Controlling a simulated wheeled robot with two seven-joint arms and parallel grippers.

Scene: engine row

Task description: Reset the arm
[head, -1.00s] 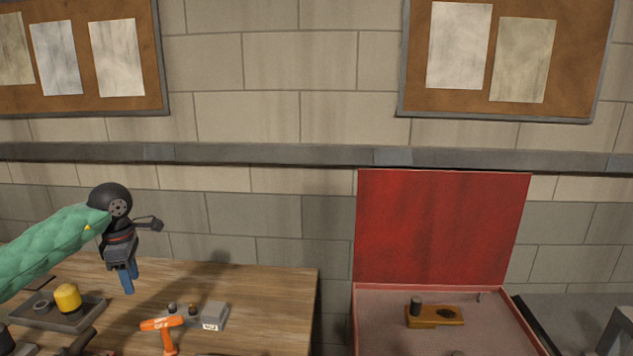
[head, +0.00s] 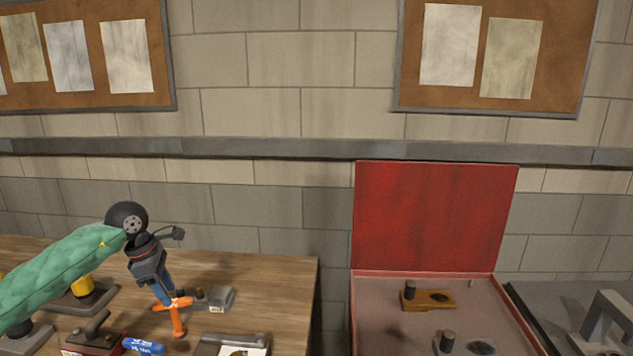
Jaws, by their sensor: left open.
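My left arm in a green quilted sleeve comes in from the left. Its gripper (head: 163,292) points down over the wooden table, with blue fingers. It is open and appears empty. Its fingertips overlap the orange tool (head: 178,322) in the picture; I cannot tell whether they touch it. My right gripper is not in view.
A grey labelled block (head: 220,299) lies right of the orange tool. A yellow cylinder (head: 82,288), a dark red handled box (head: 93,340) and a blue object (head: 143,346) are nearby. Right of the table (head: 285,290), an open red case (head: 432,215) holds a mustard-coloured part (head: 437,300).

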